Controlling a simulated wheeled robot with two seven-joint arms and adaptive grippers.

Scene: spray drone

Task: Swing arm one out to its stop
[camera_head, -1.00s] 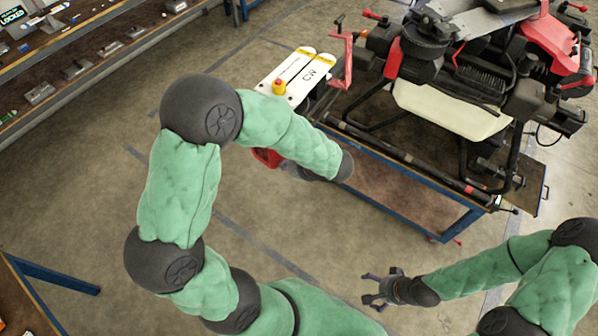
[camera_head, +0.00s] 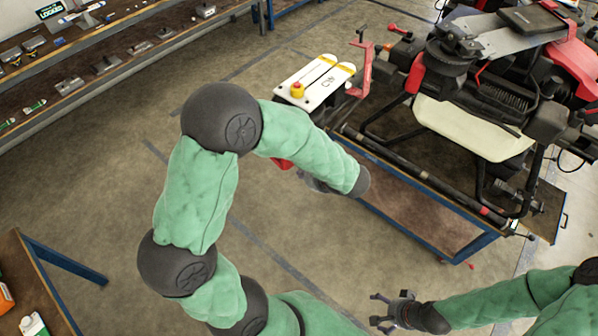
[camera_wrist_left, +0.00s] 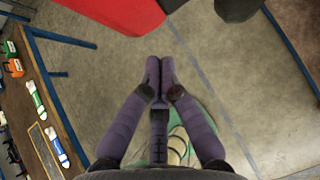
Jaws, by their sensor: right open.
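The spray drone (camera_head: 470,110) stands on a blue-framed cart at the upper right. It has a black frame, red parts and a pale tank. A white plate marked CW (camera_head: 329,88) and a red bracket (camera_head: 365,62) show at its left side. I cannot tell which part is arm one. My left gripper (camera_wrist_left: 160,70) is shut and empty in the left wrist view; in the head view my forearm mostly hides it. A red part (camera_wrist_left: 115,12) shows ahead of its fingertips; contact does not show. My right gripper (camera_head: 384,312) is open and empty at the bottom, apart from the cart.
The cart's blue edge (camera_head: 430,243) faces me. A shelf (camera_head: 75,75) with small parts runs along the upper left. A workbench (camera_head: 22,275) stands at lower left. Floor is clear between.

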